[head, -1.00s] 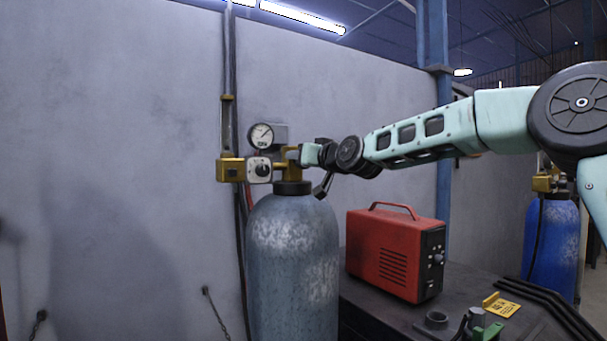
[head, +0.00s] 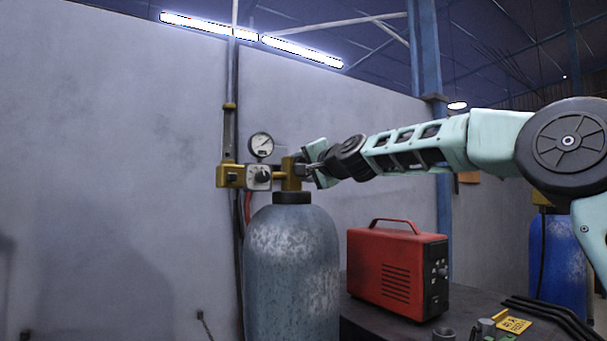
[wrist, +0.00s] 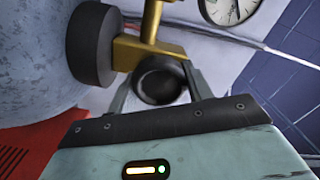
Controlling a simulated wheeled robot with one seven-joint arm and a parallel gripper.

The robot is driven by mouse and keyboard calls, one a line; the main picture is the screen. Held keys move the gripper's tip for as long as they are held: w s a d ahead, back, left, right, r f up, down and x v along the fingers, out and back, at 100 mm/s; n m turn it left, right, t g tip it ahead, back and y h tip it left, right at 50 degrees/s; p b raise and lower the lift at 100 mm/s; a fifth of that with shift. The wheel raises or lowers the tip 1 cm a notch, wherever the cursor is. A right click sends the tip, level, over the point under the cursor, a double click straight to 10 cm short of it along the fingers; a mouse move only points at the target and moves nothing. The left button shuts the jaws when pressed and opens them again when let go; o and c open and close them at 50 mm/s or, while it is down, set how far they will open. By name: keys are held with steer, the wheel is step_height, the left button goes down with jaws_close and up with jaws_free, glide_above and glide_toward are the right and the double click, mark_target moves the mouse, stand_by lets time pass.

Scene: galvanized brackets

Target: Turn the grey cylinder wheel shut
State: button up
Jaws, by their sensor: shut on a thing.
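The grey cylinder (head: 291,260) stands upright against the wall, with a dark collar (head: 291,198) and a brass valve (head: 292,178) on top. My gripper (head: 306,166) is at the right side of this valve. In the wrist view the wheel (wrist: 160,80) is a dark round knob on the brass body. The fingers of my gripper (wrist: 160,92) lie on either side of it, and they are shut on it. In the head view the wheel is hidden or too small to make out.
A red machine (head: 397,270) stands on the dark bench (head: 375,318) below my arm. A blue cylinder (head: 560,258) stands at the right.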

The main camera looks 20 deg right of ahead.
steer(key=shift+m+b, duration=0.3)
steer(key=shift+m, duration=1.4)
steer(key=o, duration=1)
steer(key=shift+c, duration=0.2)
steer(key=shift+f, duration=0.1)
steer(key=b+v, duration=1.3)
steer(key=v, duration=0.4)
steer(key=shift+s, duration=0.2)
